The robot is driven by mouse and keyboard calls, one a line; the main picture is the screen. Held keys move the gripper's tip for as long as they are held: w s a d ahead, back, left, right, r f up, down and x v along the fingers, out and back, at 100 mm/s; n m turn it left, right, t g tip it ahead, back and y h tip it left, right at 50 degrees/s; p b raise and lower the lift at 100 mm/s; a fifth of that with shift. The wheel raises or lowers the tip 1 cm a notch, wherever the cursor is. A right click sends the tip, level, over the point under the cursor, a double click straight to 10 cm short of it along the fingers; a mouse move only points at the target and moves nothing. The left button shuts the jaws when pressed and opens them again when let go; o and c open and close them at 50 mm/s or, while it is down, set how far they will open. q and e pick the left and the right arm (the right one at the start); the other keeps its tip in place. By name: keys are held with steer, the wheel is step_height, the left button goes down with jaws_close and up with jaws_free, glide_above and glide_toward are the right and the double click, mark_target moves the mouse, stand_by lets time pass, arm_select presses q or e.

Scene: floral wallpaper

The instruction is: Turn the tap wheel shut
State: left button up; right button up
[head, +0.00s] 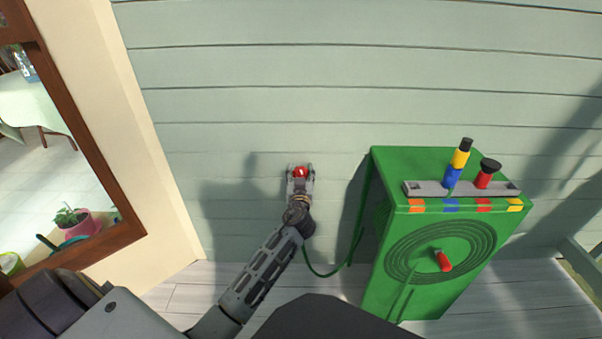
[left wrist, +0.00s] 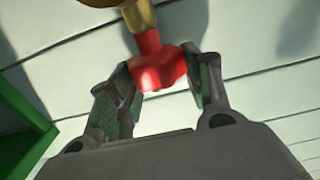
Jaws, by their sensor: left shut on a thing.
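The red tap wheel (head: 299,172) is at the pale green plank wall, left of the green box. In the left wrist view the red wheel (left wrist: 158,68) sits on a red stem below a brass-coloured fitting (left wrist: 139,14). My left gripper (head: 300,176) is at the wheel, with one finger on each side of it. The left wrist view shows the fingers (left wrist: 160,82) shut on the wheel. Much of the tap behind the wheel is hidden by the gripper in the head view. My right gripper is not in view.
A green box (head: 385,245) with a coiled hose picture and a red handle (head: 444,261) stands right of my left arm. A grey rail (head: 425,188) on top holds coloured pieces. A green hose (head: 325,273) hangs beside it. A brown-framed opening (head: 100,175) is at left.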

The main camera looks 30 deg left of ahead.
arm_select(q)
steer(key=shift+a+m+t+h, duration=0.1)
steer(key=shift+m+t+h, duration=0.25)
steer(key=shift+h, duration=0.25)
steer(key=shift+a+m+t+h+p, duration=0.1)
steer(key=shift+m+t+h+p, duration=0.35)
steer(key=shift+m+h+p, duration=0.9)
steer(key=shift+h, duration=0.25)
steer(key=o, duration=1)
steer(key=shift+s, duration=0.1)
